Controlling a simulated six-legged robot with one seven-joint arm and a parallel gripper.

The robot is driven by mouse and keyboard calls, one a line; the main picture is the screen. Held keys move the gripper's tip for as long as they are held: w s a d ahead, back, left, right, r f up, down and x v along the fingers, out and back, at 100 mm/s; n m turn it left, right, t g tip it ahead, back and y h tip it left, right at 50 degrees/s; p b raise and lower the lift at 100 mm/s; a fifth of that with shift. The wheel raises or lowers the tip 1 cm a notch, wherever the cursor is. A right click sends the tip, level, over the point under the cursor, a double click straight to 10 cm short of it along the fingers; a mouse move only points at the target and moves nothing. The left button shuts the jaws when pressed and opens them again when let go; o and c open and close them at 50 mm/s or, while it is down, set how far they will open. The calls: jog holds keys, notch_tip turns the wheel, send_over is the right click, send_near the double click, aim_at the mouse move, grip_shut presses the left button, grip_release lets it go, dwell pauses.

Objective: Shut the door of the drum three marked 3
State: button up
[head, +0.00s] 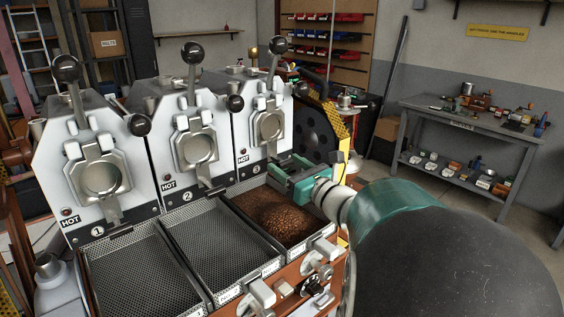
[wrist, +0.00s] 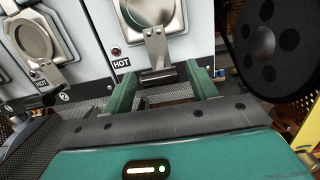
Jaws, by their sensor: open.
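Drum three is the rightmost of three white roaster fronts. Its grey metal door (head: 268,125) has a round centre and a tab hanging below it. The door's lower part and tab (wrist: 157,48) show at the top of the wrist view. I cannot tell whether the door is fully shut. My gripper (head: 281,171) is open, low in front of drum three and just below the door. In the wrist view its green fingers (wrist: 164,73) stand either side of the space under the tab, with nothing held between them.
Brown beans (head: 290,218) lie in the tray below drum three. The trays under drums one (head: 140,275) and two (head: 215,240) are empty. Levers with black knobs rise above each door. A dark perforated wheel (head: 318,138) stands close at the right. HOT labels mark the fronts.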

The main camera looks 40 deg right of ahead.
jog(key=s+f, duration=0.1)
jog(key=s, duration=1)
jog(key=shift+d, duration=0.15)
jog(key=shift+w+f, duration=0.1)
jog(key=s+r, duration=0.5)
jog(key=r, duration=0.1)
dwell(0.5)
jog(key=shift+d, duration=0.1)
